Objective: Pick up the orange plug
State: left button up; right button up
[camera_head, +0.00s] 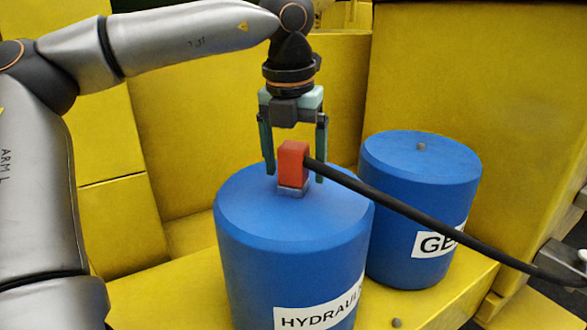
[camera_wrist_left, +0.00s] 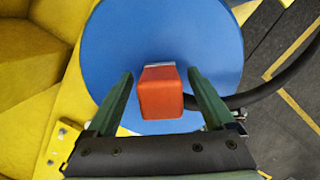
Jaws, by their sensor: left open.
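The orange plug (camera_head: 292,163) stands upright on a small grey base on top of the blue drum labelled HYDRAUL… (camera_head: 245,215). A black cable (camera_head: 420,217) runs from the plug's side to the lower right. My left gripper (camera_head: 294,178) points down over the plug, open, with one finger on each side of it. In the left wrist view the plug (camera_wrist_left: 160,92) lies between the two green fingers, with a gap visible on both sides. The cable passes by the right finger there.
A second blue drum (camera_head: 405,160) with a partly hidden GE… label and a small grey knob stands behind to the right. Yellow panels (camera_head: 230,90) rise behind the drums. Both drums stand on a yellow surface (camera_head: 190,295). A small grey knob (camera_head: 397,322) sits at its front.

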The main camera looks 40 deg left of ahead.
pick_arm(q)
jog(key=shift+c, duration=0.3)
grip_shut()
dwell(0.5)
